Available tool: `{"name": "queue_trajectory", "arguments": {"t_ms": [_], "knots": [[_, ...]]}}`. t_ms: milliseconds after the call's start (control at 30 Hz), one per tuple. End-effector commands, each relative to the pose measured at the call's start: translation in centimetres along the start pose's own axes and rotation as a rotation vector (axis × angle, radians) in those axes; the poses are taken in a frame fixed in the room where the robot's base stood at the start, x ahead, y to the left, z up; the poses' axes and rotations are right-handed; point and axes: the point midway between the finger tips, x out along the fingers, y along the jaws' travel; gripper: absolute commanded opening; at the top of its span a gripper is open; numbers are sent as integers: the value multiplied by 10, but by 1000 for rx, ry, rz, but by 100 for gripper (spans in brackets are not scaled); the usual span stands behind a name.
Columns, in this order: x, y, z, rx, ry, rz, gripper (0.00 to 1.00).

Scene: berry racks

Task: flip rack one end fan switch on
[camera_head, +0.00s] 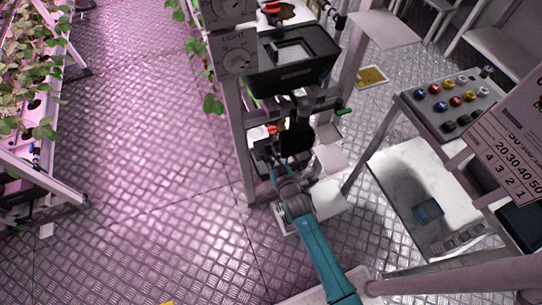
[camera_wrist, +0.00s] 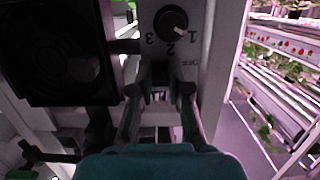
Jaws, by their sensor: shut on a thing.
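The end panel of a rack carries a black round dial (camera_wrist: 171,21) in the wrist view, with the marks 1, 2, 3 and OFF upside down around it. My gripper (camera_wrist: 160,82) is at the pale panel (camera_wrist: 205,85) just below the dial in the picture. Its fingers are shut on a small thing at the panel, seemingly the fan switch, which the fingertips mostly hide. A dark square fan housing (camera_wrist: 65,55) is to the left. In the head view my gripper (camera_head: 266,150) is at the rack post, beside the dark fan housing (camera_head: 298,140).
Above my gripper in the head view are a dial marked LIGHT (camera_head: 236,56) and a black bin (camera_head: 292,60). A control box with coloured buttons (camera_head: 452,100) stands on the right. A planted rack (camera_head: 50,165) is at the far left, with clear metal floor (camera_head: 150,150) between.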

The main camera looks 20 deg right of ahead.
Motion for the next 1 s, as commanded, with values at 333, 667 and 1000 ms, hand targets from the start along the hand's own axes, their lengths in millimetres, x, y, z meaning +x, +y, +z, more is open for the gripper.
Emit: {"name": "queue_trajectory", "arguments": {"t_ms": [333, 667, 1000], "knots": [[-1, 0, -8, 1, -152, 0, 0], [-2, 0, -19, 0, -408, 0, 0], [0, 0, -28, 0, -648, 0, 0]]}}
